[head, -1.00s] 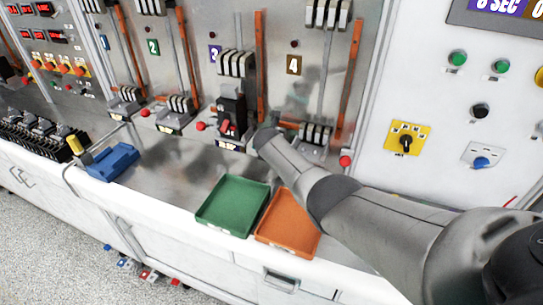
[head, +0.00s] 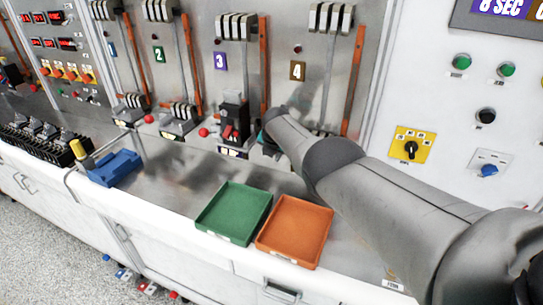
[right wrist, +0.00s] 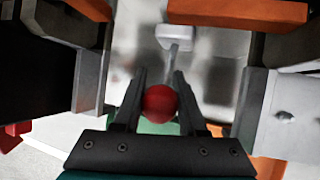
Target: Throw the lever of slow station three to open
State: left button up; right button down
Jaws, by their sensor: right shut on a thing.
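Station three, marked by a purple 3 plate (head: 220,62), has its upper clip block (head: 236,27) raised, level with its neighbours and clear of the black breaker (head: 235,122) with a red toggle below. In the right wrist view the lever's red ball knob (right wrist: 160,103) sits between the fingers of my right gripper (right wrist: 158,100), which is shut on it. A grey rod (right wrist: 174,58) runs from the ball to a pale block. In the head view my right forearm reaches to the right of the breaker, and hides the knob. My left gripper is not in view.
Red knobs of stations one (head: 149,118) and two (head: 203,132) stand to the left. A green tray (head: 234,212) and an orange tray (head: 294,230) lie on the bench in front.

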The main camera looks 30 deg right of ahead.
dwell(0.5)
jog(key=shift+c, duration=2.3)
grip_release()
jog(key=shift+r, duration=0.1)
jog(key=p+v, duration=0.3)
jog(key=p, duration=0.3)
jog(key=shift+p+v, duration=1.1)
jog(key=shift+s+r, duration=0.1)
jog(key=shift+r, duration=0.1)
jog(key=v, duration=0.9)
jog(key=shift+r, duration=0.15)
jog(key=shift+s, duration=0.1)
